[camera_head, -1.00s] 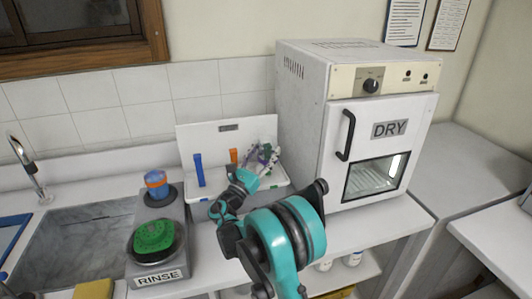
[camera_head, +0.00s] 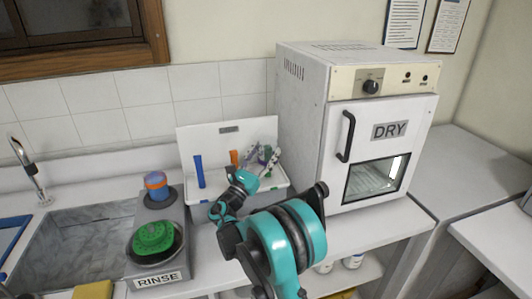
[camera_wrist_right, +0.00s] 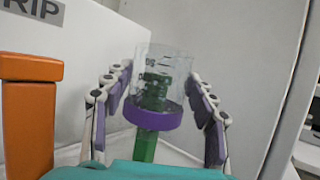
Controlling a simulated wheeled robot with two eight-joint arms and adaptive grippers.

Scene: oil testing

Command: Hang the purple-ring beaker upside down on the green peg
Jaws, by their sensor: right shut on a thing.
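The purple-ring beaker (camera_wrist_right: 152,113) is clear glass and shows between the fingers in the right wrist view, its purple ring at the lower end. The green peg (camera_wrist_right: 145,147) shows below the ring and through the clear wall. The beaker lines up with the peg; I cannot tell for certain whether the peg is inside it or behind it. My right gripper (camera_head: 264,156) is at the right part of the white rack (camera_head: 225,141), its fingers shut on the beaker. In the head view these parts are small and partly covered. My left gripper is out of view.
An orange peg (camera_head: 234,157) and a blue peg (camera_head: 199,171) stand left of my gripper. The white DRY oven (camera_head: 310,130) is close on the right. The RINSE unit (camera_head: 158,278) with a green brush pad (camera_head: 153,237) and the sink (camera_head: 80,240) lie left.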

